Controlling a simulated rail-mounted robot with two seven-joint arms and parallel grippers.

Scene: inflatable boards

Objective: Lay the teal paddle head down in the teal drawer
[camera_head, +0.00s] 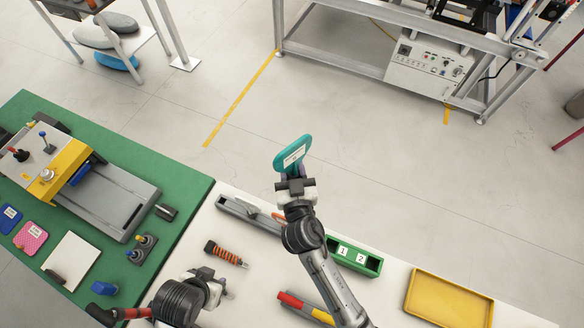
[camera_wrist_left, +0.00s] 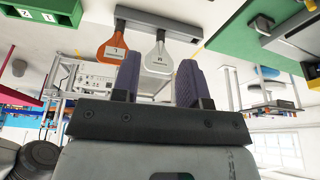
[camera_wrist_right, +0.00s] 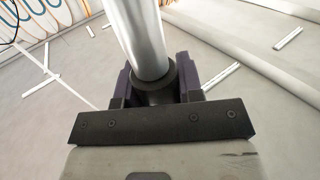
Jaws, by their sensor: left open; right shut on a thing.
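The teal paddle (camera_head: 291,154) shows a flat rounded head with a white label. My right gripper (camera_head: 295,186) is shut on it at its lower end, and the head points up and away from the table. In the right wrist view a silver tube with a dark collar (camera_wrist_right: 153,80) stands between the fingers; the teal head does not show there. My left gripper (camera_head: 222,287) is open and low over the near white table; its fingers (camera_wrist_left: 158,80) are empty in the left wrist view. I cannot make out a teal drawer.
A grey rack (camera_head: 247,213) holds an orange paddle (camera_wrist_left: 115,48) and a white paddle (camera_wrist_left: 158,58). A green box labelled 1 and 2 (camera_head: 336,242), a yellow tray (camera_head: 449,300), and an orange-black tool (camera_head: 225,254) lie on the white table. A green mat (camera_head: 190,190) is left.

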